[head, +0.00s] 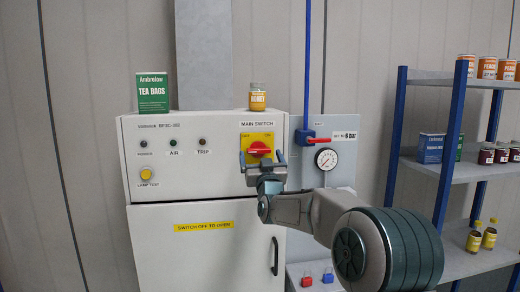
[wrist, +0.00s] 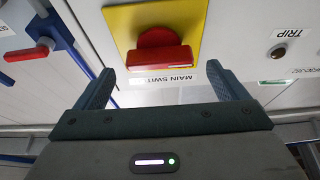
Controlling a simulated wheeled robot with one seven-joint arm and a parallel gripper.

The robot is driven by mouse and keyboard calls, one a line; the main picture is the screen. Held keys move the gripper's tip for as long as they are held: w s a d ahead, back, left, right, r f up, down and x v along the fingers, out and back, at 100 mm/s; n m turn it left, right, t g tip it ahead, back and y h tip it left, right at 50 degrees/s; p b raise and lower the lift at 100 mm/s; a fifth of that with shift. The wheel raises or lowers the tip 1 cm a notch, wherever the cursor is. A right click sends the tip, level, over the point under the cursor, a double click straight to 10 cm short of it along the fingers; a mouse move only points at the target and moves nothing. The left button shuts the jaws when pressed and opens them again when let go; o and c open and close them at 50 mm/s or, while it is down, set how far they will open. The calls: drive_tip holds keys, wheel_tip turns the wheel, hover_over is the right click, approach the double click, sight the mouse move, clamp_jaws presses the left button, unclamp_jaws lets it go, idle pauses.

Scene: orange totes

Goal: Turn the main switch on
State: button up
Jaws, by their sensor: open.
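The main switch is a red rotary handle (head: 259,149) on a yellow plate (head: 252,137), on the upper right of the white cabinet front, under the "MAIN SWITCH" label. Its bar looks roughly horizontal; the small markings on the plate are too small to read surely. In the wrist view the red handle (wrist: 158,58) shows large, upside down, just beyond the fingertips. My gripper (head: 262,159) is in front of the switch, open and empty, its fingers (wrist: 164,78) spread to either side of the handle. I see no contact with it. The lower plate is partly hidden by the gripper.
A blue pipe with a red valve lever (head: 318,141) and a pressure gauge (head: 326,159) are close to the right. A honey jar (head: 258,97) and a tea box (head: 153,92) stand on the cabinet (head: 150,213). Shelves (head: 460,172) stand farther right.

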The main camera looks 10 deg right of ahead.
drive_tip(key=shift+x, duration=1)
drive_tip(key=c, duration=1)
